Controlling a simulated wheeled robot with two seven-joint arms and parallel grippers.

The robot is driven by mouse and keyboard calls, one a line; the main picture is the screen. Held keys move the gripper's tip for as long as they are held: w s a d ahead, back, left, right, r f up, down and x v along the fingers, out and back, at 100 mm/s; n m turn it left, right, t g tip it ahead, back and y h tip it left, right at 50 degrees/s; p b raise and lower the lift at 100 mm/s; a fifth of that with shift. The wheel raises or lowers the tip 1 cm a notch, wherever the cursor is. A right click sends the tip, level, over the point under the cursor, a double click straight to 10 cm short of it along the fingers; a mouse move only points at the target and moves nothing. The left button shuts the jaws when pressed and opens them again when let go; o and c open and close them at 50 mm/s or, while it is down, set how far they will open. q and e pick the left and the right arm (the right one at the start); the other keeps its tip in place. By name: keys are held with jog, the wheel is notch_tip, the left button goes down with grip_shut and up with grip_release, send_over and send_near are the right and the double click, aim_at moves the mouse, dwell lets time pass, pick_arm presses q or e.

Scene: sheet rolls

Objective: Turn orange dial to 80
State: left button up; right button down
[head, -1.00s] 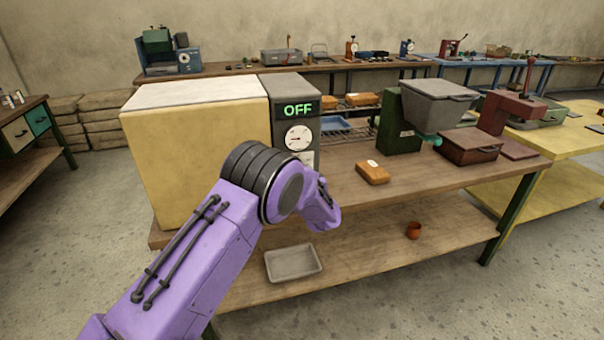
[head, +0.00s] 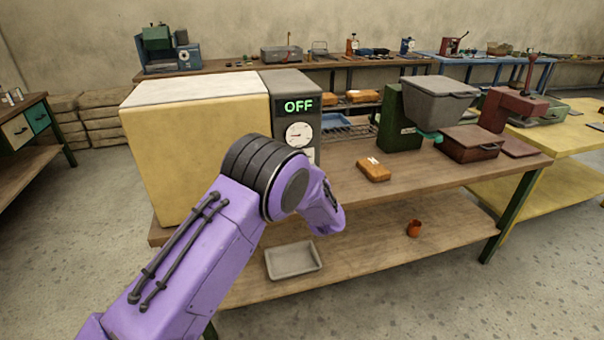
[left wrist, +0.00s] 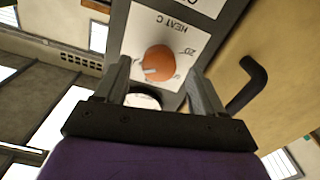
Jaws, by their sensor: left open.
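The orange dial (left wrist: 158,64) sits on a white plate marked HEAT C, upside down in the left wrist view. A pale pointer mark on it faces left in that view. My left gripper (left wrist: 158,75) is open, one finger on either side of the dial in the picture. I cannot tell whether the fingers touch it. In the head view my purple left arm hides the dial and the gripper. The grey control panel (head: 292,84) of the yellow oven (head: 195,150) has a display (head: 298,105) reading OFF above a round white gauge (head: 299,135). My right gripper is not in view.
A black bar handle (left wrist: 248,84) sticks out from the yellow front beside the gripper. An orange-brown block (head: 373,170) lies on the bench right of my arm. A grey tray (head: 293,261) and a small orange cup (head: 413,229) are on the lower shelf.

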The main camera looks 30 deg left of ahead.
pick_arm(q)
jog(key=b+v, duration=0.1)
jog(key=v, duration=0.7)
jog(key=shift+s, duration=0.2)
jog(key=shift+d, duration=0.1)
